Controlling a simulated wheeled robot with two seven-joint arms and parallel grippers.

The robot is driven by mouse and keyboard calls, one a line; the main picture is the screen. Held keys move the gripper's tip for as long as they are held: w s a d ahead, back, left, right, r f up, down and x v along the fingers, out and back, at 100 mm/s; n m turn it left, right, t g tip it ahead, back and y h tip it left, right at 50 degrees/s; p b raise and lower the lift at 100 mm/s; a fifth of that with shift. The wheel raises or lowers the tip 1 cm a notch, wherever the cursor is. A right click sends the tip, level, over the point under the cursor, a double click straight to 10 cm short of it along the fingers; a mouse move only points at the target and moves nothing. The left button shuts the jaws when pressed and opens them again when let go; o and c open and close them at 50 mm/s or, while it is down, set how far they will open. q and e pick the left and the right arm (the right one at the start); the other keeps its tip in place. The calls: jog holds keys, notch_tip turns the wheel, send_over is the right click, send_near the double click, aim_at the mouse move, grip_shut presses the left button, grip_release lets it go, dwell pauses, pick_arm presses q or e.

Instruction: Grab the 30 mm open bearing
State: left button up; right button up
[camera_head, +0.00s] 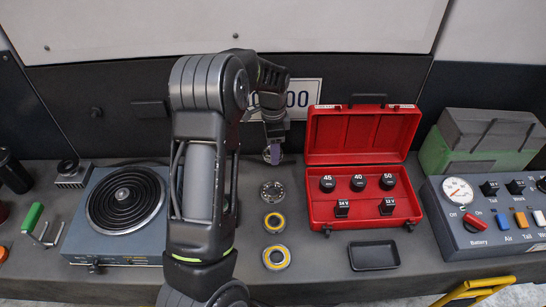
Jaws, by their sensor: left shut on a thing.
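No size marks are readable on the bearings. My right gripper is not in view.
An open red case (318,215) with black labelled pieces stands to the right, a small black tray (374,256) in front of it. A hotplate with a black coil (127,200) is left of my arm. A control panel (480,237) and green case (465,157) are far right.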

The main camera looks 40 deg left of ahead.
pick_arm(q)
jog(key=s+d+r+b, duration=0.1)
jog(key=s+d, duration=1.1)
jog(key=s, duration=0.3)
jog(key=shift+d, duration=0.35)
